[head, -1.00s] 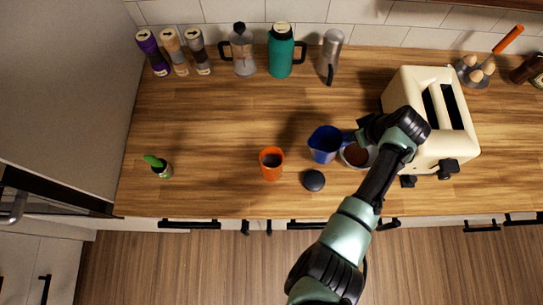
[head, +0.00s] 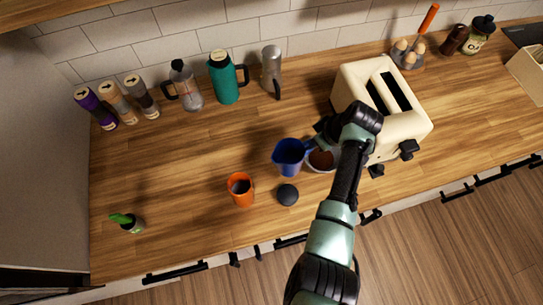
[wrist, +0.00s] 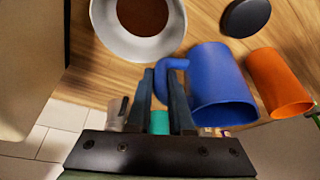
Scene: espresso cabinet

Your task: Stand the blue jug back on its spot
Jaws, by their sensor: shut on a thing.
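The blue jug (head: 289,157) is in the middle of the counter in the head view, between the orange cup and the bowl. It also shows in the wrist view (wrist: 222,85), with its handle between my fingers. My gripper (wrist: 165,75) is shut on that handle, and in the head view my gripper (head: 318,140) reaches the jug from the right. I cannot tell whether the jug's base touches the counter. No marked spot for the jug can be made out.
An orange cup (head: 241,189) and a dark round lid (head: 287,194) are close to the jug. A white bowl with brown contents (wrist: 138,45) is under my wrist. A cream toaster (head: 390,100) stands to the right. Bottles, including a teal one (head: 224,80), line the wall. The left counter is mostly clear.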

